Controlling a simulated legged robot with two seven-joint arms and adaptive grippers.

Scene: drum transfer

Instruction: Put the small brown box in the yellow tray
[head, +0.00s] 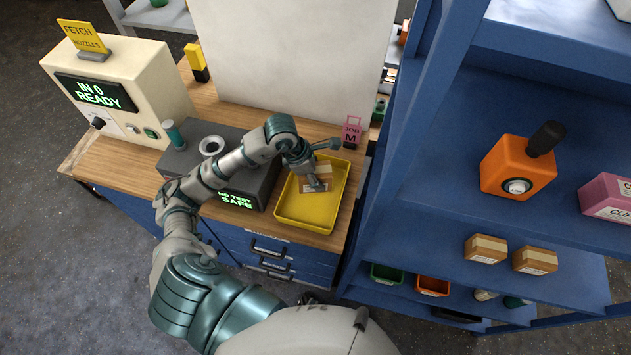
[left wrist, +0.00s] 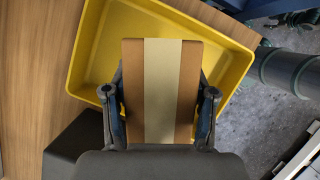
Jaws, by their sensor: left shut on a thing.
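The small brown box (left wrist: 188,85) has a pale strip down its middle and sits between the two fingers of my left gripper (left wrist: 161,110) in the left wrist view. The fingers are shut on its sides. In the head view my left gripper (head: 318,182) holds the box (head: 323,170) over the yellow tray (head: 310,217), which lies on the wooden bench. The tray also shows behind the box in the left wrist view (left wrist: 95,55). I cannot tell whether the box touches the tray floor. My right gripper is not in view.
A dark grey tester reading "NO TEST SAFE" (head: 238,200) stands left of the tray. A pink "JOB M" tag (head: 351,132) stands behind it. A blue shelf rack (head: 400,190) rises at the right, holding two brown boxes (head: 486,248) and an orange container (head: 517,168).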

